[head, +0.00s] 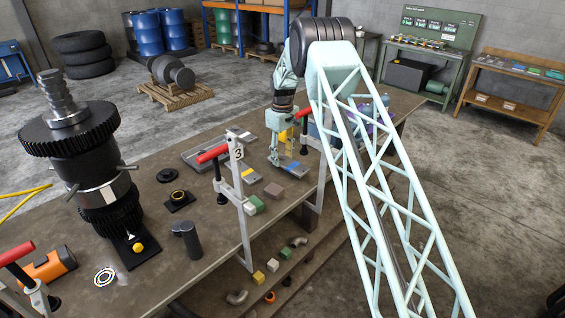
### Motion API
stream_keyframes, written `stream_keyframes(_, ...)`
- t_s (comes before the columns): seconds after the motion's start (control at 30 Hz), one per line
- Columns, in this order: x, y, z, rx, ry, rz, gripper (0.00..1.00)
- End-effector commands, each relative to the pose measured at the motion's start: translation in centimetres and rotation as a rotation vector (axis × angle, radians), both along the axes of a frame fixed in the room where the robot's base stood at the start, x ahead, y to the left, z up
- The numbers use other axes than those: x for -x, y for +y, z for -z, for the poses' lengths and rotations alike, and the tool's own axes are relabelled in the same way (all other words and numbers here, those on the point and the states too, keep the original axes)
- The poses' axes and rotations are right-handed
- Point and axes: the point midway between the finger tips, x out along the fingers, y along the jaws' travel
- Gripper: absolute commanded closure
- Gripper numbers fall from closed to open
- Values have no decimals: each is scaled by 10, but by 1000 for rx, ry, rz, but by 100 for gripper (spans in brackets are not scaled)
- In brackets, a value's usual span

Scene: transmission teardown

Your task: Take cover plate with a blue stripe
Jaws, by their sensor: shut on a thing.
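The cover plate with a blue stripe (292,167) is small and grey in the head view, at the right part of the workbench. My gripper (286,157) points down at it, with its fingers around the plate's near end. The gripper appears shut on this plate, though the contact is small and partly hidden. The plate looks at or very near bench height; I cannot tell if it is clear of the surface. A yellow part shows between the fingers, above the plate.
A grey tray (196,158) lies behind. A tall gear shaft (85,165) stands at left.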

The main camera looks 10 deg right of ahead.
Motion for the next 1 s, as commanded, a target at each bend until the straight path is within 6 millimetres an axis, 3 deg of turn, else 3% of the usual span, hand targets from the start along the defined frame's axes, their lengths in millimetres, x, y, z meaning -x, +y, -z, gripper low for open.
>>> stream_keyframes(0.2,-1,0,-32,0,-4,0,80)
stream_keyframes(0.5,-1,0,-63,0,-2,0,80)
stream_keyframes(1.0,0,0,-70,0,-1,0,80)
